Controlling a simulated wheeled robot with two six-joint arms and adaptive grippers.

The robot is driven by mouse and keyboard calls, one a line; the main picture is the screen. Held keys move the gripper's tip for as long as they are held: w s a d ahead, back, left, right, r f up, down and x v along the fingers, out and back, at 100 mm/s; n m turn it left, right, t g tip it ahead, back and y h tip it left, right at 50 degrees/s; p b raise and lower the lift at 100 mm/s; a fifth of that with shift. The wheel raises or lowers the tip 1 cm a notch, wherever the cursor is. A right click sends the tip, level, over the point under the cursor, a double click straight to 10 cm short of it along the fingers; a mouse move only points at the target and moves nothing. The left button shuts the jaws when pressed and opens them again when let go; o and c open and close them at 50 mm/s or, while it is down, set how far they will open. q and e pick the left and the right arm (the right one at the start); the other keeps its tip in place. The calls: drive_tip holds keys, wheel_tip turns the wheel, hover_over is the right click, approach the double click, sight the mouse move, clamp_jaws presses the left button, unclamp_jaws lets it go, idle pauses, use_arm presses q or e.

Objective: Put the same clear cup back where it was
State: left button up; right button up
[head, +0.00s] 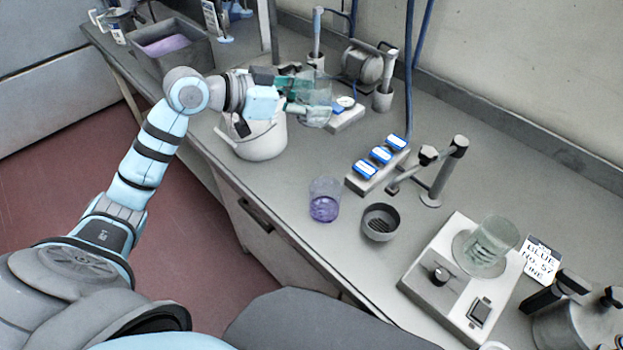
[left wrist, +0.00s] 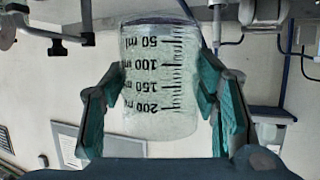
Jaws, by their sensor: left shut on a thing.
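My left gripper (head: 306,97) is shut on a clear cup (head: 318,88), holding it above the bench near the white bucket. In the left wrist view the cup (left wrist: 155,85) sits between the two green fingers of the gripper (left wrist: 153,100), and its black ml scale reads upside down. The cup looks empty. A second clear vessel (head: 486,243) stands on the round plate of the white device (head: 440,268) at the right. My right gripper is not in view.
A white bucket (head: 256,140) stands below my left gripper. A rack with blue-topped blocks (head: 378,165), a small grey bowl (head: 381,222) and a grey stand (head: 441,175) are to the right. A grey bin with purple contents (head: 174,48) is at the far left. A label card (head: 540,260) stands by the device.

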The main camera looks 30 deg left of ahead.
use_arm(q)
drive_tip(key=f+b, duration=0.1)
drive_tip(key=f, duration=0.5)
drive_tip(key=f+b, duration=0.1)
drive_tip(key=f, duration=0.6)
drive_tip(key=w+f+b, duration=0.1)
drive_tip(key=f, duration=0.6)
drive_tip(key=shift+w, duration=0.1)
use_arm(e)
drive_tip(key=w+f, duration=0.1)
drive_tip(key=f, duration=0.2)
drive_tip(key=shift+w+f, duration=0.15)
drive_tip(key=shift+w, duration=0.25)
use_arm(q)
drive_tip(key=shift+f, duration=0.1)
drive_tip(key=o, duration=1.2)
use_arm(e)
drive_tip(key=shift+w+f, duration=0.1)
use_arm(q)
drive_tip(key=shift+o, duration=0.2)
